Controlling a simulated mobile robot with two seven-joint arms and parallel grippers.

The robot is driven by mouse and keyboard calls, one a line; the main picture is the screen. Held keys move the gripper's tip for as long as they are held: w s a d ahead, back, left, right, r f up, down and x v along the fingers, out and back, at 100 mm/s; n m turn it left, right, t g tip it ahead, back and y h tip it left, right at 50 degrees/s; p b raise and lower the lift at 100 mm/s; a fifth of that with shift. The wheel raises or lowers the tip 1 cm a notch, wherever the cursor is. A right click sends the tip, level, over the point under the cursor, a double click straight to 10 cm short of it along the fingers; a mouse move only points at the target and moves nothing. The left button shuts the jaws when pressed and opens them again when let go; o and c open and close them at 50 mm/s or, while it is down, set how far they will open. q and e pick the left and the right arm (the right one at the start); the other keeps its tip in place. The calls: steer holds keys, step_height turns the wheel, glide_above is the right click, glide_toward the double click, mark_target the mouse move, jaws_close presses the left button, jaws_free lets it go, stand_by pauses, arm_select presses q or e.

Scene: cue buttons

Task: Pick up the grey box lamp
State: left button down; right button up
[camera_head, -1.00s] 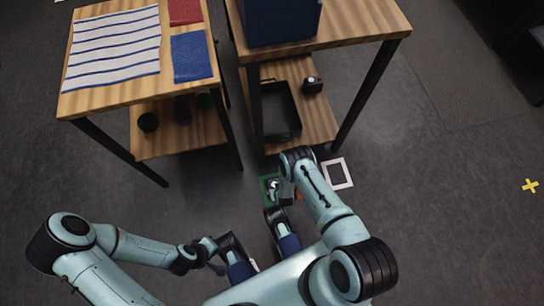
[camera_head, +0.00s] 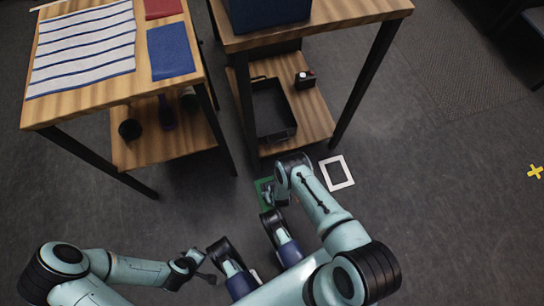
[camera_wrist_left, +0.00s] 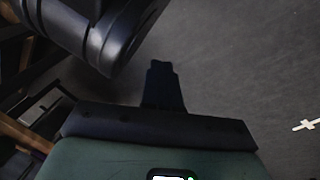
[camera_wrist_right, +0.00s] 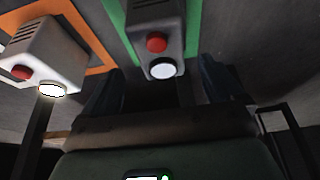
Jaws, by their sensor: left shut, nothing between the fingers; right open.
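In the right wrist view, a grey box (camera_wrist_right: 154,38) with a red button and a pale round lamp stands by a green frame (camera_wrist_right: 193,25). It lies ahead of my right gripper (camera_wrist_right: 163,86), whose open fingers are either side of its line; nothing is gripped. A second grey box (camera_wrist_right: 47,52), with a red button and a brightly glowing lamp, is at the left by an orange frame (camera_wrist_right: 92,35). In the head view my right arm mostly hides this spot. My left gripper (camera_wrist_left: 163,68) is shut and empty, over bare floor.
A white square frame (camera_head: 336,173) lies on the floor right of my right arm. A shelf table holds a black tray (camera_head: 273,108) and a small dark device (camera_head: 304,79) below. Another table (camera_head: 110,95) stands left.

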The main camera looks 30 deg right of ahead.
steer(key=b+x, duration=0.4)
steer(key=shift+a+f, duration=0.15)
steer(key=shift+f, duration=0.25)
arm_select(q)
steer(key=s+a+f+g, duration=0.1)
steer(key=s+f+g, duration=0.2)
steer(key=s, duration=0.6)
step_height(320, 180, down, 3)
steer(key=shift+r+n, duration=0.2)
steer(key=shift+n, duration=0.1)
arm_select(e)
steer(key=c, duration=1.5)
steer(key=shift+o, duration=0.2)
